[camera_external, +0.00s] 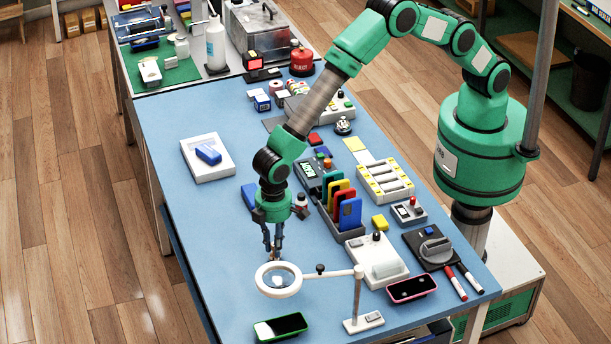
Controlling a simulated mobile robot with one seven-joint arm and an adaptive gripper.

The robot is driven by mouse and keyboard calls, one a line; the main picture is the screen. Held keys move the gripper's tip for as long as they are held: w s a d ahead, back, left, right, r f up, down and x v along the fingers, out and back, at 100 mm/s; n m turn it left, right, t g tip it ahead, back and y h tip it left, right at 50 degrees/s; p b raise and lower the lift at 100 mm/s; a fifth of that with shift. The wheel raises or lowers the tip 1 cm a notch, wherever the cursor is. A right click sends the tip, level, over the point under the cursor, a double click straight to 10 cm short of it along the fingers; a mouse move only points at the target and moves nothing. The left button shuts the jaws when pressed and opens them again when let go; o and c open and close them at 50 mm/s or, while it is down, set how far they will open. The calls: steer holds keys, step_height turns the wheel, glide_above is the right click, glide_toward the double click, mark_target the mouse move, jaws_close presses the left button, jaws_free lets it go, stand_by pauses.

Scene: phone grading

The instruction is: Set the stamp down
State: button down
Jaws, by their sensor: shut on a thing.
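My gripper (274,250) points down over the blue tabletop (215,225), just behind the ring of a magnifier. Its fingers are shut on the stamp, which is small and mostly hidden by the fingers and the ring, so its shape and colour are unclear. I cannot tell whether the stamp touches the table.
The white magnifier ring (279,279) stands close in front of my gripper on its stand (359,300). A green-edged phone (281,328) and a pink-edged phone (411,289) lie near the front. The table's left side is mostly clear.

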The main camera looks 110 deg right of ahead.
steer(key=shift+f, duration=0.1)
steer(key=c, duration=1.6)
jaws_free()
steer(key=shift+r+p, duration=0.9)
steer(key=shift+r, duration=5.25)
steer(key=shift+r, duration=0.1)
